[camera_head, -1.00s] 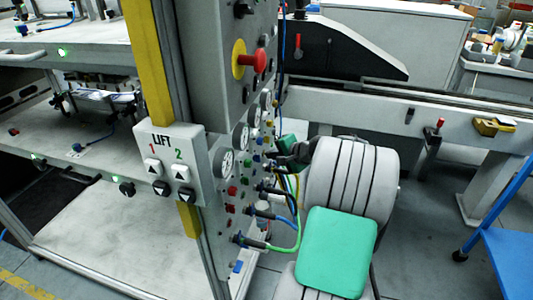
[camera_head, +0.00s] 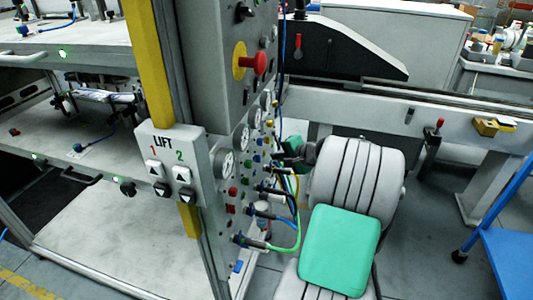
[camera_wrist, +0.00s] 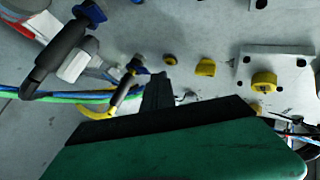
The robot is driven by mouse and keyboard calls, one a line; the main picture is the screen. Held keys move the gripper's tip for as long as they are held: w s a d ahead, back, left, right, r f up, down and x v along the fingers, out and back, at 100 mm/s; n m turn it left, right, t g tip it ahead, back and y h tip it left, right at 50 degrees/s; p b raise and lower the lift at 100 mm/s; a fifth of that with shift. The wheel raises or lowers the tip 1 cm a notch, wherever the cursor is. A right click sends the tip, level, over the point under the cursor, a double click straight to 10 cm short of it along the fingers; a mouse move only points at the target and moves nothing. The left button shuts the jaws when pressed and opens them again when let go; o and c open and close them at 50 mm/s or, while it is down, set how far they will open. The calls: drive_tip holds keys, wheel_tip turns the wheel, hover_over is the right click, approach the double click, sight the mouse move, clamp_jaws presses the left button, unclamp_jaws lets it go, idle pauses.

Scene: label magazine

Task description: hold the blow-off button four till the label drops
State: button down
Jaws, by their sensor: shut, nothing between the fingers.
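The control panel (camera_head: 227,197) faces right in the head view, with rows of small red, green and blue buttons, gauges and plugged hoses. I cannot tell which button is number four. My gripper (camera_wrist: 157,80) is shut and empty in the wrist view, its dark fingers pointing at the panel face. Near the fingertips are a small yellow knob (camera_wrist: 170,60) and a larger yellow knob (camera_wrist: 205,68). I cannot tell whether the fingertips touch anything. In the head view my gripper's green body (camera_head: 293,146) is just right of the panel; its fingertips are not clear. No label is discernible.
Blue, green and yellow hoses (camera_head: 284,222) loop from the panel below my gripper. A red emergency button (camera_head: 259,63) sits higher up. The LIFT box (camera_head: 172,163) is on the near corner. A blue cart (camera_head: 505,240) stands at the right.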

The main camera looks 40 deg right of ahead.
drive_tip(key=s+d, duration=0.1)
drive_tip(key=s, duration=0.1)
drive_tip(key=s+d+p, duration=0.1)
drive_tip(key=s+d, duration=0.1)
idle(0.4)
